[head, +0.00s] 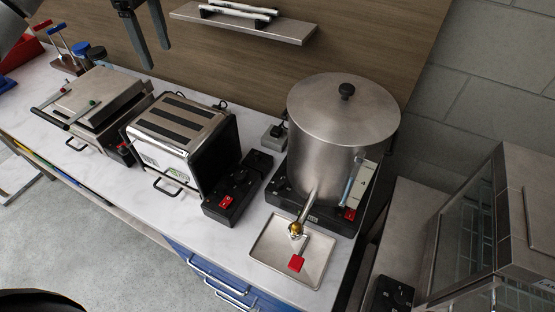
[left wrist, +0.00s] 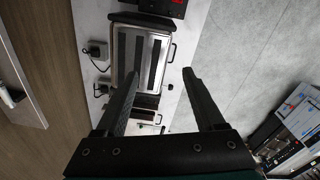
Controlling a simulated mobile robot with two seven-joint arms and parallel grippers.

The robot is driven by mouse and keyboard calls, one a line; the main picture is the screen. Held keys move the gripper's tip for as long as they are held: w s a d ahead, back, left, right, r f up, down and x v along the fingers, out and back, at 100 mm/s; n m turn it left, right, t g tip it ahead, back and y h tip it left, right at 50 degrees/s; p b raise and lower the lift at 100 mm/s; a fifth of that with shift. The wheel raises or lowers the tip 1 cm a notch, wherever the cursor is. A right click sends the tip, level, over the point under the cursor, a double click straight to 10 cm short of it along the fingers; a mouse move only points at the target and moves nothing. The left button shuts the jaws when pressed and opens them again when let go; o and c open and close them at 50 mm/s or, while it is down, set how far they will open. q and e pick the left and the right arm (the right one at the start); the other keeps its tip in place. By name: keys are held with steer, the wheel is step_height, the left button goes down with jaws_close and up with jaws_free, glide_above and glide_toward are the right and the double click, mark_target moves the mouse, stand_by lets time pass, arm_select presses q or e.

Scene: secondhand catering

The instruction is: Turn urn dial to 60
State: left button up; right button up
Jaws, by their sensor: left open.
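The steel urn (head: 330,135) with a domed lid and black knob stands on a black base at the right end of the white counter. Its base (head: 287,192) has dark controls on the left part and a red switch at the right; the dial's reading is too small to tell. A tap with a red lever hangs over a drip tray (head: 262,252). My left gripper (head: 157,56) is open and empty, above the back of the counter, well left of the urn and apart from it. Its open fingers also show in the left wrist view (left wrist: 160,75). My right gripper is out of view.
A slotted toaster (head: 178,128) with a black control box (head: 236,190) stands left of the urn; the toaster also shows in the left wrist view (left wrist: 140,52). A press grill (head: 95,100) is farther left. A wall shelf (head: 245,25) is behind. A glass-sided cabinet (head: 470,225) is at right.

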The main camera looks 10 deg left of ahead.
arm_select(q)
steer(key=w+d+f+m+b, duration=0.1)
steer(key=d+f+m+b, duration=0.1)
steer(key=d+f+m, duration=0.45)
steer(key=m+t+h+b, duration=0.3)
steer(key=m+b, duration=0.1)
steer(key=m, duration=1.8)
glide_toward(278, 182)
steer(key=shift+n, duration=0.25)
steer(key=b+x, duration=0.1)
steer(key=x, duration=0.7)
steer(key=shift+w+d+f, duration=0.1)
steer(key=shift+d+f, duration=0.05)
steer(key=shift+f, duration=0.25)
jaws_close()
